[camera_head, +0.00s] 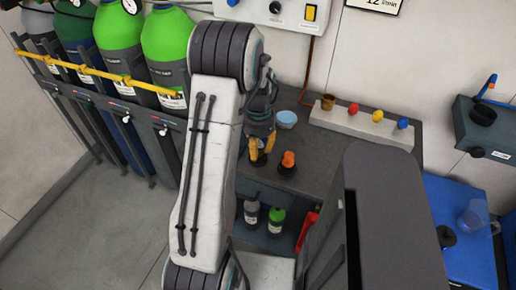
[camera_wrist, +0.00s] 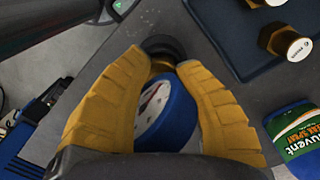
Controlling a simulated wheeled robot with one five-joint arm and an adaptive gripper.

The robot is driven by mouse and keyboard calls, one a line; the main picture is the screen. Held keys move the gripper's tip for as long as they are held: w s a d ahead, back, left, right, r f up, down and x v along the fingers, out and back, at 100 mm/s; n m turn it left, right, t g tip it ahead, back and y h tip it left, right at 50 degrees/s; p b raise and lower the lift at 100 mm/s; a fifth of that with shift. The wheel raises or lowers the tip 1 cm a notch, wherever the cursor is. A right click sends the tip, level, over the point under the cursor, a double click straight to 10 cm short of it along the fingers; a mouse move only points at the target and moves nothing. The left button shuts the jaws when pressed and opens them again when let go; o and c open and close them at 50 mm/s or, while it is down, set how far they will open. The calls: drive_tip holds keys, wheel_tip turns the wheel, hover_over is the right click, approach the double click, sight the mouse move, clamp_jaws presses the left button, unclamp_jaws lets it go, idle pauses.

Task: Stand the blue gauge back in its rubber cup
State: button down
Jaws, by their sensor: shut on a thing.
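My gripper (camera_wrist: 163,68) is shut on the blue gauge (camera_wrist: 172,125), with a yellow finger on each side of it. The gauge has a blue body and a white dial, partly hidden by the left finger. A black rubber cup (camera_wrist: 162,45) shows just beyond the fingertips, with a brass-coloured part between it and the gauge. I cannot tell whether this part is inside the cup. In the head view my gripper (camera_head: 261,146) is low over the grey bench, and the gauge is hidden there.
An orange-topped piece (camera_head: 288,160) stands close to the right of my gripper. A light blue bowl (camera_head: 287,119) and a pale strip (camera_head: 340,118) with coloured knobs are behind.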

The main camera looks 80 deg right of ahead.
drive_tip(key=shift+f, duration=0.1)
drive_tip(key=c, duration=1.3)
unclamp_jaws()
drive_tip(key=shift+d+r+p, duration=0.15)
drive_tip(key=shift+r+p, duration=1.95)
drive_tip(key=shift+r, duration=0.7)
drive_tip(key=shift+d+r+p, duration=0.1)
drive_tip(key=shift+r+p, duration=1.95)
drive_tip(key=shift+r, duration=0.7)
drive_tip(key=shift+n, duration=0.3)
